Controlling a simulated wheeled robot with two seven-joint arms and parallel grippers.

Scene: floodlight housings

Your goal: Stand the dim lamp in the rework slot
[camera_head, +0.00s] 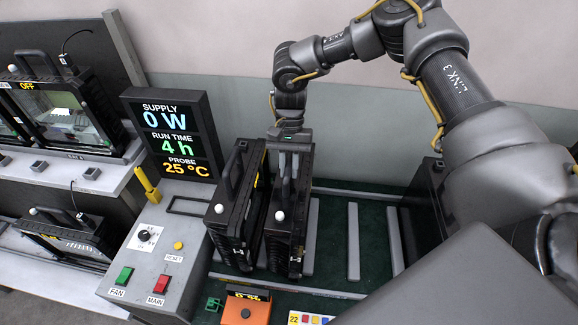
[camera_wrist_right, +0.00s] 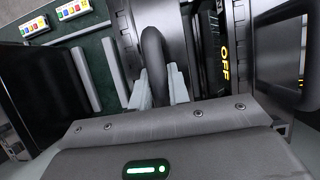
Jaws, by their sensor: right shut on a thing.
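My right gripper (camera_head: 290,160) points down and is shut on the carry handle of a black floodlight housing (camera_head: 286,225). In the right wrist view its two pale fingers (camera_wrist_right: 158,90) sit on either side of the dark curved handle (camera_wrist_right: 152,50). The held lamp is upright among grey rails on the green bed (camera_head: 333,220); I cannot tell whether its bottom touches the bed. A second black lamp (camera_head: 236,212) stands close at its left; in the wrist view a lamp beside the held one is marked OFF (camera_wrist_right: 226,52). My left gripper is not in view. I cannot tell which slot is for rework.
A display (camera_head: 172,135) reads 0 W, 4 h, 25 °C above a grey control box (camera_head: 165,245) with fan and main switches. An orange meter (camera_head: 246,308) lies in front. More lamps (camera_head: 65,105) stand on left shelves. Empty railed lanes (camera_head: 353,240) lie right of the held lamp.

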